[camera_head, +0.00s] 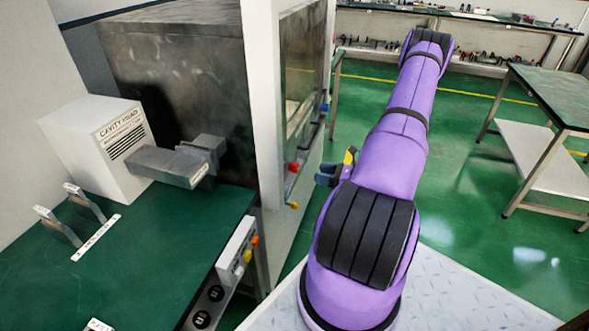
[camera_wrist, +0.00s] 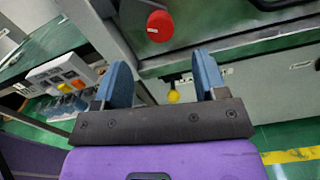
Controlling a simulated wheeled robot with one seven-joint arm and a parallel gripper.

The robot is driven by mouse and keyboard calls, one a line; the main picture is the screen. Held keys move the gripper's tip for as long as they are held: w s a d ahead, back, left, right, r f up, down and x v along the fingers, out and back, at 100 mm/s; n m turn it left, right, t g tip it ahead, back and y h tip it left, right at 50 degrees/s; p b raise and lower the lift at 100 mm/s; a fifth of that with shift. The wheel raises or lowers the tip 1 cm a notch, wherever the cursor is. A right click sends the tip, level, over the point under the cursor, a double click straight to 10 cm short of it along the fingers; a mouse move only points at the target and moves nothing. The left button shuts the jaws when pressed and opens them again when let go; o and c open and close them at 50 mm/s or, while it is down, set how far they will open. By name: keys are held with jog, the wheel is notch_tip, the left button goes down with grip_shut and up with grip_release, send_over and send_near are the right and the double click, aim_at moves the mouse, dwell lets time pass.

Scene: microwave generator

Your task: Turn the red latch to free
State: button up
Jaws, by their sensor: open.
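A red latch knob (camera_head: 293,168) sits on the lower front edge of the tall cabinet with the glass front. In the wrist view the round red knob (camera_wrist: 160,26) shows large, beyond my fingertips and above the gap between them. My gripper (camera_wrist: 163,68) is open, with two blue fingers apart and nothing between them. In the head view my gripper (camera_head: 326,175) is low, to the right of the red latch, partly hidden by my purple arm. The fingers appear apart from the latch. The latch's mounting is not clear.
A yellow knob (camera_head: 294,205) is below the red latch; it also shows in the wrist view (camera_wrist: 173,96). A blue knob (camera_head: 324,108) is farther along the cabinet. A button box (camera_head: 238,250) is on the green bench's edge. Open floor lies right of my arm.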

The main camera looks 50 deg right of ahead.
aim_at(297, 167)
jog(key=x, duration=0.9)
jog(key=shift+w+a, duration=0.1)
jog(key=shift+w, duration=0.15)
jog(key=shift+c, duration=0.5)
jog(key=c, duration=0.8)
jog(key=shift+c, duration=0.2)
